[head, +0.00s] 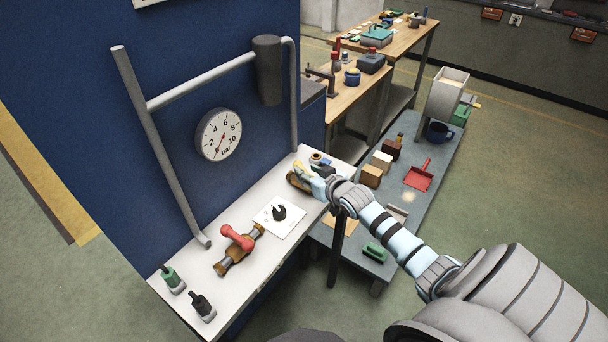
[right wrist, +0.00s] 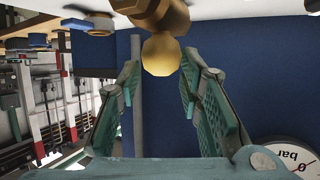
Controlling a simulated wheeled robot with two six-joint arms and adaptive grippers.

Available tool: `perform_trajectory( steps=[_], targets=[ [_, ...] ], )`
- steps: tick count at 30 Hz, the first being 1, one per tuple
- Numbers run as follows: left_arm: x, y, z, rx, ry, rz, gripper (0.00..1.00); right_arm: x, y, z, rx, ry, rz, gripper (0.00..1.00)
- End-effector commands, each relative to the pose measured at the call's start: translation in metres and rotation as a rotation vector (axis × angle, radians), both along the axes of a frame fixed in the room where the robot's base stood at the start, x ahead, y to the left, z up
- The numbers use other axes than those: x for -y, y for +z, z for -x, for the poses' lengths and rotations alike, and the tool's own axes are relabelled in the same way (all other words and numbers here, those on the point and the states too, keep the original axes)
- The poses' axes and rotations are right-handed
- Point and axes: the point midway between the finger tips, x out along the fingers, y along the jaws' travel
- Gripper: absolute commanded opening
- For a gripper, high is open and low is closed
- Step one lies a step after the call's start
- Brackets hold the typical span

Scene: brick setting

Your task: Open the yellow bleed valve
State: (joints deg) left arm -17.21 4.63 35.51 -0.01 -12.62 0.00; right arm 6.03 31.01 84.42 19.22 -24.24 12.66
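The yellow bleed valve (head: 297,179) sits at the far right end of the white bench, with a brass body and a yellow handle. In the right wrist view its round yellow knob (right wrist: 160,55) hangs below the brass body (right wrist: 150,14), as that picture is upside down. My right gripper (head: 315,185) is beside the valve, partly covering it in the head view. Its two fingers (right wrist: 159,85) are spread wide, with the knob between their tips and no clear contact with either. My left gripper is not in view.
On the white bench (head: 190,262) are a red-handled valve (head: 236,241), a black knob (head: 279,212) on a white plate, and green (head: 172,279) and black (head: 202,306) switches. A pressure gauge (head: 218,135) and grey pipes stand before the blue wall. A grey table (head: 408,203) holds blocks and a red dustpan.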

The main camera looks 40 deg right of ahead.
Motion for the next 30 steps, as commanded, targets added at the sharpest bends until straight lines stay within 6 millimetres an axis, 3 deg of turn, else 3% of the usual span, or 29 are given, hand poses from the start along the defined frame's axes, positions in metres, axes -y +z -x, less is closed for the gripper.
perform_trajectory(
  steps=[6, 15, 16, 22, 26, 30],
  targets=[
    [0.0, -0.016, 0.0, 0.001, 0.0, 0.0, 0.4, 0.004, -0.013, -0.026, 0.0, -0.001, 0.0, 0.33],
    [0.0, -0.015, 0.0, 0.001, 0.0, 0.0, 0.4, 0.004, -0.012, -0.03, 0.0, 0.001, 0.002, 0.33],
    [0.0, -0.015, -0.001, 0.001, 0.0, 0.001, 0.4, 0.004, -0.012, -0.03, 0.0, 0.001, 0.002, 0.32],
    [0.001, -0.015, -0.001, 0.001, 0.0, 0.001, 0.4, 0.004, -0.012, -0.03, 0.0, 0.001, 0.002, 0.0],
    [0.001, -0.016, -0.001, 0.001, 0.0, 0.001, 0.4, 0.004, -0.012, -0.03, 0.0, 0.002, 0.001, 0.0],
    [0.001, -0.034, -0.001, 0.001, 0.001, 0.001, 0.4, 0.007, -0.018, -0.03, 0.001, 0.032, 0.004, 0.0]
  ],
)
